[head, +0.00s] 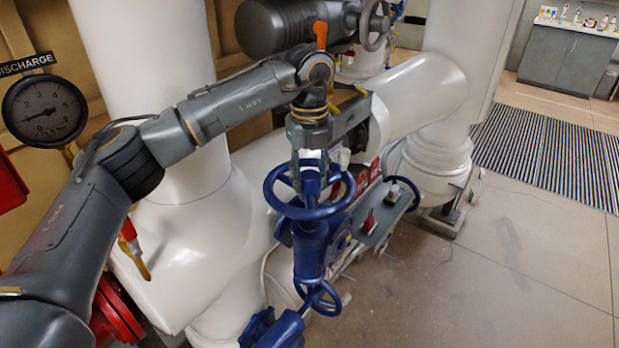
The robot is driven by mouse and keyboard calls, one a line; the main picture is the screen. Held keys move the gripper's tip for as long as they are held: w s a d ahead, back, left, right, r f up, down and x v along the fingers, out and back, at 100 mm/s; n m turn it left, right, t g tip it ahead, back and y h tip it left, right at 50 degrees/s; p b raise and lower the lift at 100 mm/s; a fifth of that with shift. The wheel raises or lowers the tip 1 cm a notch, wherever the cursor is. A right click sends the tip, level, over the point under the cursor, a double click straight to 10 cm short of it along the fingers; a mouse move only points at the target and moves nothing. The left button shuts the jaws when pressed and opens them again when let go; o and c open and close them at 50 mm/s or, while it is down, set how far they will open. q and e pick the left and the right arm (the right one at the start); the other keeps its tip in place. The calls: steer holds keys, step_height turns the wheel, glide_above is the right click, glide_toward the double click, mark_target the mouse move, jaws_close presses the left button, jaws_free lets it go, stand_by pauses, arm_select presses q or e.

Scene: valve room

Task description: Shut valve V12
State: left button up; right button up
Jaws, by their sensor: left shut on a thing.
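A blue valve (311,245) stands upright in the middle of the head view, with a horizontal blue handwheel (284,208) on top. No V12 tag can be read on it. My left gripper (311,172) reaches in from above and is shut on the handwheel near its middle. The gripper hides part of the hub and spokes, so the exact contact cannot be seen. A smaller blue handwheel (320,297) sits lower down, beside more blue valve parts (276,330). My right gripper is not in view.
Thick white pipes (155,90) stand behind and beside the valve. A discharge gauge (45,110) is at left, and a grey handwheel (374,25) is above. A grey plate with red parts (375,215) is close on the right. The floor (510,270) at right is clear.

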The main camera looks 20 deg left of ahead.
arm_select(q)
steer(key=shift+s+f, duration=0.2)
steer(key=shift+f, duration=0.3)
steer(key=m, duration=0.3)
steer(key=shift+a, duration=0.1)
steer(key=m, duration=0.4)
steer(key=shift+m+p, duration=0.4)
steer(key=m, duration=0.8)
steer(key=shift+f+p, duration=0.1)
steer(key=shift+p, duration=0.2)
steer(key=o, duration=1.3)
steer(key=shift+w, duration=0.2)
